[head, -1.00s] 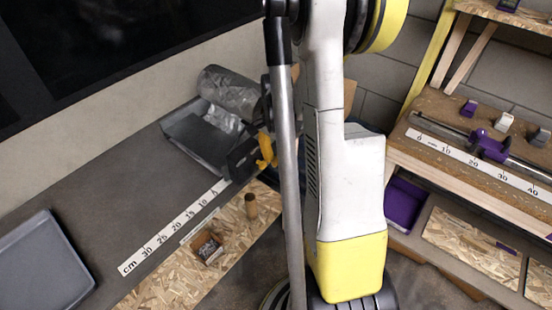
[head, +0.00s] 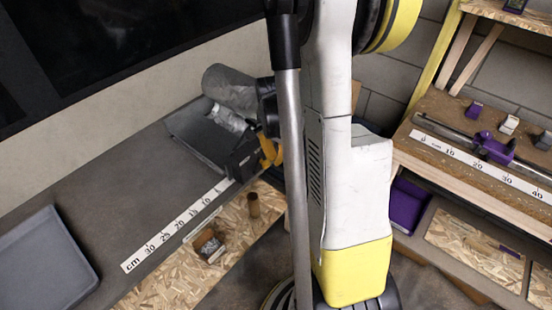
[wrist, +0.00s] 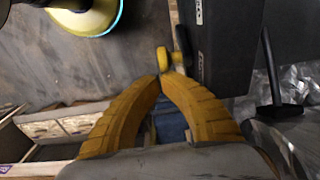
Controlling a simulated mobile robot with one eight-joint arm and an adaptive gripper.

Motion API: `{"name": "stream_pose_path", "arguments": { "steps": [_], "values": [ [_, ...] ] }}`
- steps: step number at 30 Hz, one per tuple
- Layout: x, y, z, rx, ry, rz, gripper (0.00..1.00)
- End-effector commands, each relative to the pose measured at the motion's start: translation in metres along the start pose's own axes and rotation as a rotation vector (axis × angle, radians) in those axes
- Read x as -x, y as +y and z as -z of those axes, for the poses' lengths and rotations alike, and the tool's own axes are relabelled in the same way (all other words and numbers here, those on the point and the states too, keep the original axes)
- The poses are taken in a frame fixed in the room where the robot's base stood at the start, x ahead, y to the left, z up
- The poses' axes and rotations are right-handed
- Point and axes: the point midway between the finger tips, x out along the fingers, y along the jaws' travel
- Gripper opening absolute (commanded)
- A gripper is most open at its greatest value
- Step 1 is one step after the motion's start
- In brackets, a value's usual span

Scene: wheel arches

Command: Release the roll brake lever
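In the wrist view my gripper (wrist: 160,78) shows two ribbed yellow fingers that arch inward. Their tips meet or nearly meet. Just beyond the tips is a small yellow piece with a rounded end (wrist: 163,60), apparently the roll brake lever, beside a dark bar. Whether the tips touch it I cannot tell. It stands beside a dark labelled box (wrist: 218,45). In the head view my gripper (head: 269,155) shows as yellow beside the dark box (head: 242,160), partly behind my arm; the lever cannot be told apart from it there. The grey roll (head: 229,88) lies behind.
A grey tray (head: 45,262) lies at the left. A ruler strip (head: 175,226), a small box of bits (head: 209,245) and a wooden peg (head: 253,205) are on the bench front. A shelf with a purple clamp (head: 493,148) stands right.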

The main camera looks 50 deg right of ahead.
Motion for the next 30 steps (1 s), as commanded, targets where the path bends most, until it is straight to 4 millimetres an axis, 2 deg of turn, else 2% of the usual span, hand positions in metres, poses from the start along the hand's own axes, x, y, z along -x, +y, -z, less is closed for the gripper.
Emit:
{"name": "stream_pose_path", "arguments": {
  "steps": [30],
  "values": [
    [0.013, 0.000, -0.013, 0.001, 0.273, 0.000, 0.00]
  ]
}}
